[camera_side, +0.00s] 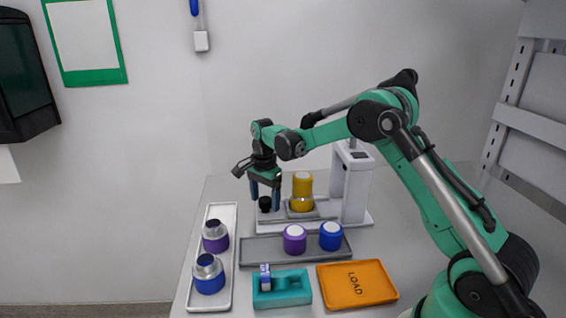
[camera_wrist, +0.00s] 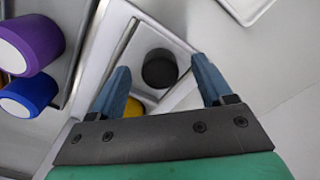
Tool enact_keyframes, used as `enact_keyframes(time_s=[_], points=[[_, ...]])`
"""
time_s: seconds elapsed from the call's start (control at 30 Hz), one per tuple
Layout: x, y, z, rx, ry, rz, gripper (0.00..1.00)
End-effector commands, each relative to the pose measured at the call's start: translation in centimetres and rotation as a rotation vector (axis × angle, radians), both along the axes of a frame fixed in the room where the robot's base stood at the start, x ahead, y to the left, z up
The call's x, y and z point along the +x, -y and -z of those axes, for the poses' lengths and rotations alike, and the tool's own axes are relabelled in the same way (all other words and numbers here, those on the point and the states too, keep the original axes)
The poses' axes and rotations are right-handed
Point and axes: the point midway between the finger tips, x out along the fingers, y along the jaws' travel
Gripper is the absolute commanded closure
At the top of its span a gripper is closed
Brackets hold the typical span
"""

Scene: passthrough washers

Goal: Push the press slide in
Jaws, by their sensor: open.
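The press (camera_side: 354,190) is a white column on a white base at the back of the table. Its grey slide (camera_side: 325,212) holds a yellow cylinder (camera_side: 303,186), whose edge also shows in the wrist view (camera_wrist: 134,107). A black knob (camera_side: 265,204) stands at the slide's left end. My gripper (camera_side: 265,200) points down over the knob, with its blue fingers apart. In the wrist view the knob (camera_wrist: 159,68) appears between the open fingertips (camera_wrist: 163,64). I cannot tell whether a finger touches it.
A grey tray (camera_side: 262,252) in front holds a purple (camera_side: 295,239) and a blue (camera_side: 331,236) cylinder. A white tray (camera_side: 222,290) at left holds two metal-topped parts. A teal block (camera_side: 290,290) and an orange LOAD tray (camera_side: 357,285) lie nearer.

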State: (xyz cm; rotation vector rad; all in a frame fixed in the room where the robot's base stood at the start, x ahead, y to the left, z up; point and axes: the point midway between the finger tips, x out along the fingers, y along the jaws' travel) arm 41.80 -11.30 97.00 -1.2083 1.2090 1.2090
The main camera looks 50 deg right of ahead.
Motion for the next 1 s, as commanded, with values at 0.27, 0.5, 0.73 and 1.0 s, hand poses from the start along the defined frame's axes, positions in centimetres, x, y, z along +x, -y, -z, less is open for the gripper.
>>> enact_keyframes(time_s=[0.27,0.5,0.73,1.0], points=[[-0.01,-0.01,0.24,0.0,0.001,-0.001,0.27],[-0.01,-0.02,0.21,0.0,0.001,-0.001,0.95],[-0.01,-0.03,0.2,0.0,0.0,-0.001,1.0],[-0.02,-0.04,0.18,0.001,0.0,-0.002,1.0]])
